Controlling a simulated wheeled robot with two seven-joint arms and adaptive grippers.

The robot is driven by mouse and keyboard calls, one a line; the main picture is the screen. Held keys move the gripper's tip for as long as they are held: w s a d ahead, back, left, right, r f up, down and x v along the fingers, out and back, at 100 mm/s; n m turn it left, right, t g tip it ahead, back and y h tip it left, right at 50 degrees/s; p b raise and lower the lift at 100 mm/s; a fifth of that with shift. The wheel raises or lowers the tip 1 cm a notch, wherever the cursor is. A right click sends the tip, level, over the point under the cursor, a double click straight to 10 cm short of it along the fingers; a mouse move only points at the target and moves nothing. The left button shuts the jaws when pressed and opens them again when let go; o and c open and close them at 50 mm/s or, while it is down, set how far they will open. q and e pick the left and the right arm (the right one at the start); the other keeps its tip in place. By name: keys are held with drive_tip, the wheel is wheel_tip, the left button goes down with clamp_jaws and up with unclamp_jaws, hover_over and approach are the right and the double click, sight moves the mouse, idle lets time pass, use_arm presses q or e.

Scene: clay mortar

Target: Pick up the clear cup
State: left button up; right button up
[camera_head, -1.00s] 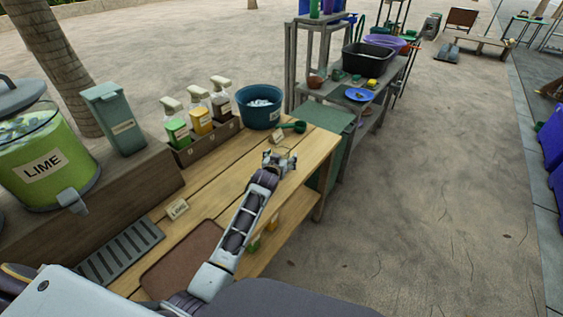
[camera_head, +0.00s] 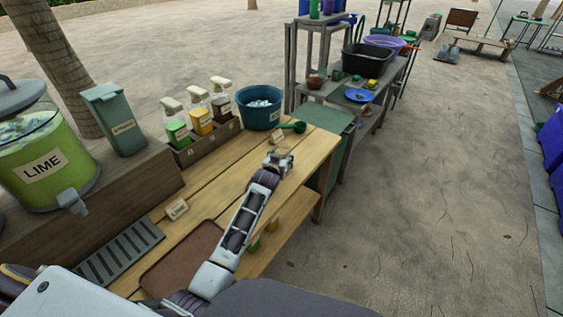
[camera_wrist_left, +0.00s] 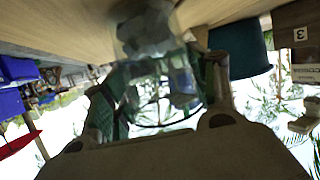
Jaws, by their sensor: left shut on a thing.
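The clear cup (camera_wrist_left: 150,58) shows in the left wrist view, between the fingers of my left gripper (camera_wrist_left: 160,88). Its wall is see-through, and pale grey blocky shapes show in or through it; I cannot tell which. In the head view my left gripper (camera_head: 278,158) is at the far right part of the wooden counter (camera_head: 225,163), shut on the cup. The cup is small there and mostly hidden by the gripper. I cannot tell whether it touches the counter. My right gripper is not in view.
A blue-green bucket (camera_head: 260,107) with pale contents and a green scoop (camera_head: 293,127) are just behind the gripper. A bottle rack (camera_head: 205,143), a lime dispenser (camera_head: 45,160) and a brown mat (camera_head: 185,262) are to the left. Open ground lies right.

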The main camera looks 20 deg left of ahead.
use_arm(q)
drive_tip(key=shift+r, duration=0.1)
drive_tip(key=shift+c, duration=0.2)
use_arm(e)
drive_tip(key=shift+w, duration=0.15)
use_arm(q)
drive_tip(key=shift+r, duration=0.55)
wheel_tip(320, 180, up, 9)
drive_tip(key=p, duration=0.1)
drive_tip(key=shift+f, duration=0.15)
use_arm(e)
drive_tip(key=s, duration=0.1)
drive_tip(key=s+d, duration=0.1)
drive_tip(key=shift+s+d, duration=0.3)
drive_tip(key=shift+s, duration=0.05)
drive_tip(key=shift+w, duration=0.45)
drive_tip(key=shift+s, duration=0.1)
